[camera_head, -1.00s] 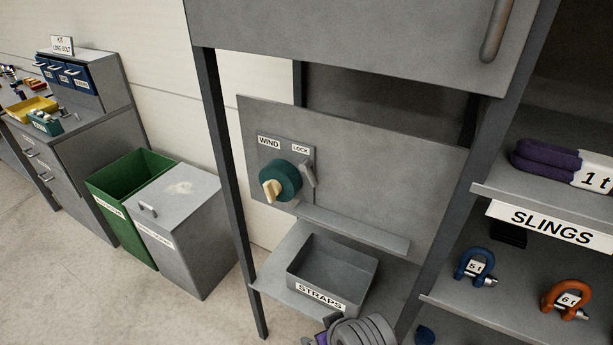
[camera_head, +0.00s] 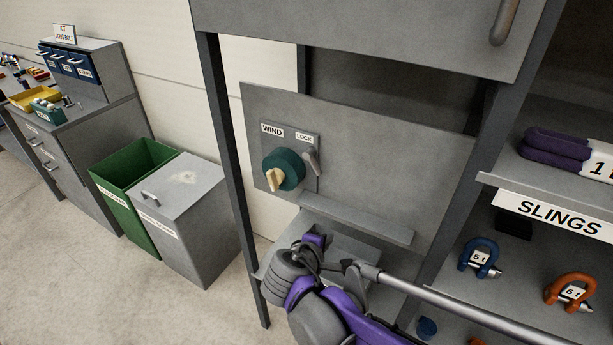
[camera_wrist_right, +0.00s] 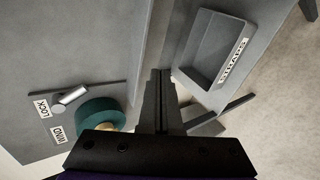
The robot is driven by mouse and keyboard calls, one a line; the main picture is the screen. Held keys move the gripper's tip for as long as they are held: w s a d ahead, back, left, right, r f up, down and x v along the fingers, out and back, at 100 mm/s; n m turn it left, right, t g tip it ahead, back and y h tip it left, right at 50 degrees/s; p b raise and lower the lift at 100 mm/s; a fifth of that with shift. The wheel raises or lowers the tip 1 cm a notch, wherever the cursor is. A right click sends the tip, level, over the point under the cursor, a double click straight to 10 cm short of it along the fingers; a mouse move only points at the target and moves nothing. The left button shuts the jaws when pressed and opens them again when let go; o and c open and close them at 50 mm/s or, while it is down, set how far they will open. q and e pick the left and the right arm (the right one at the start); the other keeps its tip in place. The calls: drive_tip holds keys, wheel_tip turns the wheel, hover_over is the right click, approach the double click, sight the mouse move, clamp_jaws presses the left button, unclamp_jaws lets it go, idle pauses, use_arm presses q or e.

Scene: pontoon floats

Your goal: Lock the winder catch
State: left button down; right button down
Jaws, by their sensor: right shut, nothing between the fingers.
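The winder is a teal knob (camera_head: 284,170) with a cream handle on a grey panel. A small grey catch lever (camera_head: 312,161) stands beside it, under the LOCK label (camera_head: 304,137); the WIND label (camera_head: 272,130) is to its left. In the right wrist view the catch (camera_wrist_right: 73,95) and teal knob (camera_wrist_right: 98,115) show at left, turned sideways. My right gripper (camera_wrist_right: 160,88) is shut and empty, apart from the catch. In the head view my right wrist, grey and purple, is below the knob, in front of the straps bin; the fingers are not clear there. My left gripper is not in view.
Shackles and slings fill the shelves at right. A green bin (camera_head: 137,181) and a grey lidded bin (camera_head: 190,195) stand at left.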

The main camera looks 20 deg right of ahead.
sight(314, 163)
drive_tip(key=w+a+r+n+t+h, duration=0.3)
drive_tip(key=w+a+r+n+t, duration=0.1)
drive_tip(key=w+r, duration=0.3)
drive_tip(key=shift+w+a+r+n+h, duration=0.15)
drive_tip(key=shift+w+a+n+h, duration=0.25)
drive_tip(key=shift+w+a+n, duration=0.5)
drive_tip(key=shift+w+d, duration=0.1)
drive_tip(key=shift+d, duration=0.15)
drive_tip(key=x, duration=1)
drive_tip(key=shift+w+p, duration=0.1)
drive_tip(key=shift+p, duration=0.3)
